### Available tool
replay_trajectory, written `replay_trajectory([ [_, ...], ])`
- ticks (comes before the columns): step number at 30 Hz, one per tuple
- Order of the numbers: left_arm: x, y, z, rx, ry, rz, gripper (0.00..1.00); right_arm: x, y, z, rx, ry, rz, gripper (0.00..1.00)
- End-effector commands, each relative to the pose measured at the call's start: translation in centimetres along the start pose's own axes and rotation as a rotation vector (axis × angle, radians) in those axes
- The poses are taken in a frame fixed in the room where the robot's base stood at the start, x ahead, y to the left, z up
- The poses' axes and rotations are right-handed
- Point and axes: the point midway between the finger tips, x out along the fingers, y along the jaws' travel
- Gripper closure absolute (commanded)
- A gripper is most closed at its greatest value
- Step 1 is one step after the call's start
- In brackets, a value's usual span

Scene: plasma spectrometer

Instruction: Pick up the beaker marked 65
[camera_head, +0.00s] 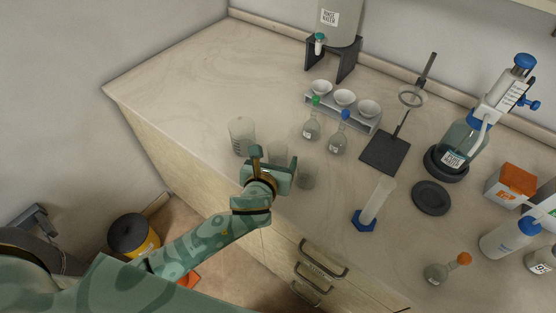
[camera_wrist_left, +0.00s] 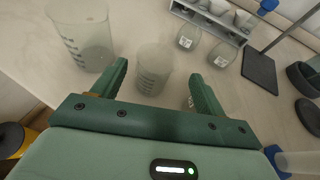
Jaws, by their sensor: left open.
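Three clear beakers stand in a row near the counter's front edge. The large one (camera_head: 241,132) is on the left and also shows in the left wrist view (camera_wrist_left: 82,35). The middle beaker (camera_head: 278,152) shows in the left wrist view (camera_wrist_left: 153,66) between and beyond my fingertips, not gripped. The small beaker (camera_head: 307,177) is at the right, mostly hidden behind my right-hand finger in the wrist view. Their printed marks are too small to read, so I cannot tell which is 65. My left gripper (camera_head: 273,162) is open and empty at the front of the middle beaker.
Two stoppered flasks (camera_head: 311,127) stand behind the beakers, before a rack of small bowls (camera_head: 343,112). A measuring cylinder with a blue foot (camera_head: 375,203) and a stand with a dark base (camera_head: 386,152) are to the right. The counter's left part is clear.

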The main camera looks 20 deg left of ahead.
Motion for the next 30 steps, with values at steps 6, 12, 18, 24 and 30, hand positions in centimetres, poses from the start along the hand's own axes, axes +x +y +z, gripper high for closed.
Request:
replay_trajectory([
  [6, 3.2, 0.6, -0.1, -0.001, 0.000, 0.001, 0.27, 1.2, -0.1, 0.1, 0.000, -0.002, -0.001, 1.00],
  [12, 5.2, 0.6, 0.0, 0.000, 0.001, 0.000, 0.27, 1.8, -0.1, 0.2, 0.000, -0.004, -0.002, 1.00],
  [18, 5.2, 0.6, 0.1, 0.000, 0.001, 0.000, 0.27, 1.7, 0.0, 0.1, 0.000, -0.002, 0.000, 1.00],
  [24, 5.2, 0.6, 0.1, 0.000, 0.001, 0.000, 0.76, 1.7, 0.1, 0.1, 0.000, -0.002, 0.000, 1.00],
  [30, 5.2, 0.6, 0.1, 0.000, 0.001, 0.000, 0.76, 1.7, 0.1, 0.1, 0.000, -0.002, 0.001, 1.00],
])
